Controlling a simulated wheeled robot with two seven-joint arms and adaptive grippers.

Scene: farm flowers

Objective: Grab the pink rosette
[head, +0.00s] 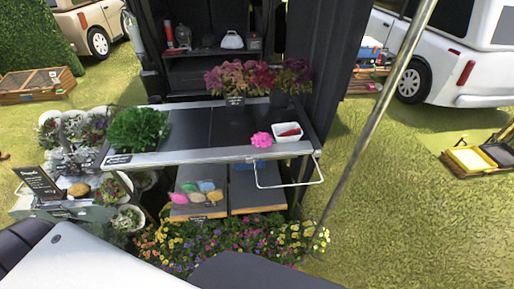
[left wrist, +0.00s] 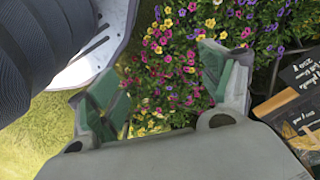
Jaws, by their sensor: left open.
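The pink rosette (head: 262,140) lies on the dark table top (head: 195,128) near its front right edge, just left of a small white tray (head: 278,139). My left gripper (left wrist: 160,88) shows in the left wrist view, open and empty, with green-padded fingers apart. Colourful flowers lie beyond its fingers in that view. The rosette does not show in the left wrist view. Neither gripper's fingers show in the head view, and my right gripper is not in view.
A green plant (head: 138,129) stands at the table's left end. Reddish potted plants (head: 236,80) stand at the back. A white rail (head: 288,186) juts from the front right. A flower bed (head: 215,242) lies below. A slanted pole (head: 380,110) rises at right. The table's middle is clear.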

